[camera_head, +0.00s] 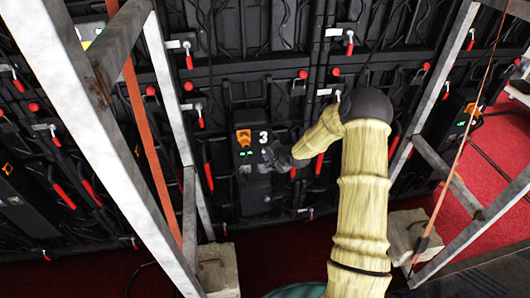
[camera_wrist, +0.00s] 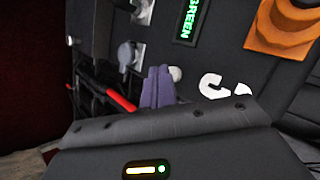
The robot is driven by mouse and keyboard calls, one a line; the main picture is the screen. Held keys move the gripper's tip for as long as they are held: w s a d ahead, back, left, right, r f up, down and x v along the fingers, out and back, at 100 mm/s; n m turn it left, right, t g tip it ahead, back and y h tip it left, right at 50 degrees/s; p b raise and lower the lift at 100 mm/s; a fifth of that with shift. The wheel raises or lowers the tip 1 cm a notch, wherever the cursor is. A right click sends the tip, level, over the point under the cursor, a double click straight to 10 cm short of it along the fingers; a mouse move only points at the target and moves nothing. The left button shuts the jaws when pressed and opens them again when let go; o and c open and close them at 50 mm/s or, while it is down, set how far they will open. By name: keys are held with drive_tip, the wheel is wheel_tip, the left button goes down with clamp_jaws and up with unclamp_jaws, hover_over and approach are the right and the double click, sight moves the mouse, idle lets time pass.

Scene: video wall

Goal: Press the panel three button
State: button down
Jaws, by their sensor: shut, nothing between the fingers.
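The panel marked with a white 3 (camera_head: 263,137) is a dark box on the back of the video wall, with an orange part and small green lights. My gripper (camera_head: 270,153) is at the panel's right side, just below the 3. In the wrist view my gripper (camera_wrist: 160,72) shows as purple-grey fingers held together and empty. A small pale round button (camera_wrist: 175,74) is right beside the fingertips, partly behind them. I cannot tell whether they touch. The white 3 (camera_wrist: 213,88) is partly hidden by the gripper body.
A green-lettered display (camera_wrist: 188,18) and an orange connector (camera_wrist: 284,26) are on the panel. Red-handled levers and cables (camera_head: 207,175) surround it. Metal scaffold posts (camera_head: 172,105) stand left and right of my arm. Concrete blocks (camera_head: 218,272) sit below on red carpet.

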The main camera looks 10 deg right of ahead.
drive_tip(key=shift+w, duration=0.45)
idle(0.7)
drive_tip(key=shift+s, duration=0.15)
drive_tip(key=shift+s+p, duration=0.3)
drive_tip(key=shift+s, duration=0.4)
drive_tip(key=s, duration=0.5)
idle(0.5)
idle(0.7)
